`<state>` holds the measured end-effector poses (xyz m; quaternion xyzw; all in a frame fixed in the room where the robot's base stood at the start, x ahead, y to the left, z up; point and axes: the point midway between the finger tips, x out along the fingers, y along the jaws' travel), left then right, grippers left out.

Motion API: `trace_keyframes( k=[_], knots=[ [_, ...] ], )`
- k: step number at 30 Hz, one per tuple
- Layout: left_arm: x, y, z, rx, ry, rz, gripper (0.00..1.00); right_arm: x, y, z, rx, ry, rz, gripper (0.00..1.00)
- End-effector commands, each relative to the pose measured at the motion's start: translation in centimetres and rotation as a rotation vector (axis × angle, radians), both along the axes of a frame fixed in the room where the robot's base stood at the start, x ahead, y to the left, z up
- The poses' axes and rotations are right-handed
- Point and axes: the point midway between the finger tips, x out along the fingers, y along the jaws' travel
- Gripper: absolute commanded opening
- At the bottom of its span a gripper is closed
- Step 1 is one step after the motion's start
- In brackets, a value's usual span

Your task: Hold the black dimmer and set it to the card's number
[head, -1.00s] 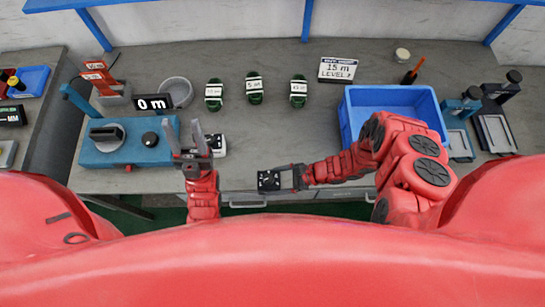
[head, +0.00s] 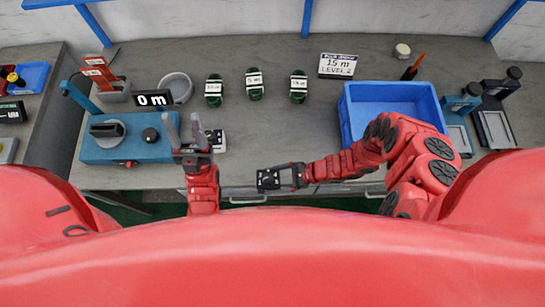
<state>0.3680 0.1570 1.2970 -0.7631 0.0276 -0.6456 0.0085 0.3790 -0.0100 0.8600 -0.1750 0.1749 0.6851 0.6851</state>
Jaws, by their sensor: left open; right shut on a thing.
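The black dimmer (head: 269,179) is a small dark square block with white marks on its face, too small to read. My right gripper (head: 286,178) is shut on it from the right and holds it by the table's front edge. My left gripper (head: 186,130) is open and empty, its fingers pointing away from me, to the left of the dimmer and apart from it. The white card (head: 338,66) stands at the back and reads "15 m" and "LEVEL 2". A white device with a dark face (head: 217,141) sits just right of my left gripper's fingers, partly hidden.
A blue machine (head: 128,140) with a "0 m" display (head: 153,99) stands at the left. Several green coils lie mid-table, one here (head: 254,84). A blue bin (head: 431,92) is at the right, a grey bowl (head: 177,86) behind the machine. The table's centre is clear.

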Motion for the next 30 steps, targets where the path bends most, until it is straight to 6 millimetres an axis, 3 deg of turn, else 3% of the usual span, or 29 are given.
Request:
trace_keyframes(
  k=[10,30],
  knots=[
    [0.0,0.0,-0.3,0.0,0.0,0.0,0.5,0.4,0.0,-0.1,0.0,-0.001,0.0,0.29],
    [0.0,0.0,-2.4,0.0,0.0,0.0,0.5,4.0,-0.1,-0.2,-0.001,0.0,0.001,0.29]
  ],
)
